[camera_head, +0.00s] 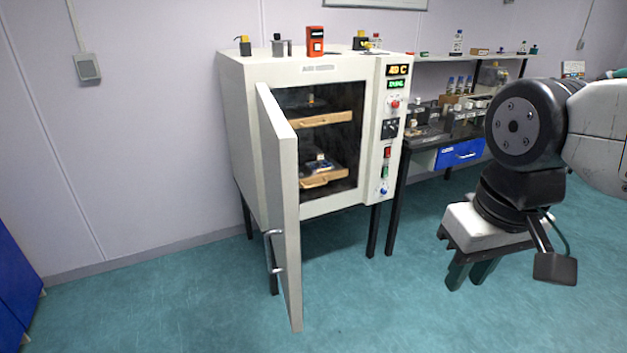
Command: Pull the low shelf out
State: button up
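The low shelf (325,179) is a light wooden shelf inside the white oven (230,135), below an upper wooden shelf (325,120). A small blue and white item (320,163) sits on the low shelf. The oven door (289,230) is swung open toward the camera, with its handle (273,251) on the left, and hides the left part of the interior. My gripper (470,277) is at the right, out in front of the workbench and well apart from the oven. It points down with dark fingers under a pale body. The fingers seem spaced apart.
Several small items, including an orange device (315,41), stand on top of the oven. A workbench (424,140) with a blue drawer (460,153) and bottles stands right of the oven. The floor (380,310) before the oven is clear apart from the open door's sweep.

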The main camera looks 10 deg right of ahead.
aim_at(307, 151)
jog(key=i, duration=0.3)
jog(key=z, duration=0.5)
jog(key=k, duration=1.15)
jog(key=u, duration=0.45)
jog(key=i, duration=1.55)
jog(key=z, duration=0.8)
jog(key=i, duration=0.35)
jog(key=z, duration=0.35)
